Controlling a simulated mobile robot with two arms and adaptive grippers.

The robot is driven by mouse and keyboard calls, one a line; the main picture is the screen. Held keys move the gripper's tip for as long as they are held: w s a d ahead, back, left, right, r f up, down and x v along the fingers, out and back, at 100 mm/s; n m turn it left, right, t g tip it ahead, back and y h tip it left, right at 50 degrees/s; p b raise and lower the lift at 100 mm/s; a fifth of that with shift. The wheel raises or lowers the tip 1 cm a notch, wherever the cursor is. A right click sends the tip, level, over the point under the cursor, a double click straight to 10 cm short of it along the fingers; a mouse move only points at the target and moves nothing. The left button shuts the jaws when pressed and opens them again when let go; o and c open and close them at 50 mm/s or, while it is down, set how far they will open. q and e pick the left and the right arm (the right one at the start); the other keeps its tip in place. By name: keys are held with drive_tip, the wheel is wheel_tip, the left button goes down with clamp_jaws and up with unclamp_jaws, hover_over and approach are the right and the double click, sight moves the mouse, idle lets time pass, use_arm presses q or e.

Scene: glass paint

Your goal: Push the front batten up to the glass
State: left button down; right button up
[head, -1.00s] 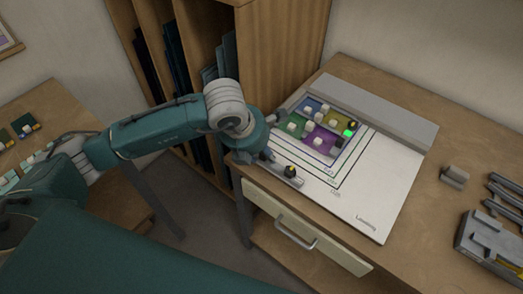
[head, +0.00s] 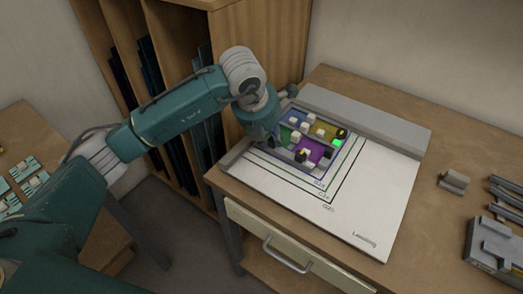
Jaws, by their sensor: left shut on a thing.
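The glass panel (head: 325,131) lies on the white board (head: 372,186), with blue, yellow, green and purple panes and several pale blocks on it. The front batten (head: 292,157) is a grey bar with a yellow and black knob. It lies along the panel's near edge, close against it; I cannot tell whether they touch. My left gripper (head: 272,143) is at the batten's left end, shut on what seems to be that end; the fingertips are mostly hidden by the wrist. My right gripper is out of view.
A long grey rail (head: 370,118) runs along the board's back. Another yellow and black knob (head: 341,133) and a green light (head: 337,143) are at the panel's right side. A grey block (head: 454,182) stands to the right. The board's near right part is clear.

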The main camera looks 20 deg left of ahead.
use_arm(q)
drive_tip(key=shift+s+d+f, duration=0.15)
drive_tip(key=shift+s+d, duration=0.1)
drive_tip(key=shift+d, duration=0.1)
drive_tip(key=c, duration=1.7)
unclamp_jaws()
drive_tip(key=shift+o, duration=0.3)
drive_tip(key=shift+w+d, duration=0.1)
drive_tip(key=shift+d, duration=0.05)
drive_tip(key=shift+r, duration=0.5)
drive_tip(key=v, duration=1.1)
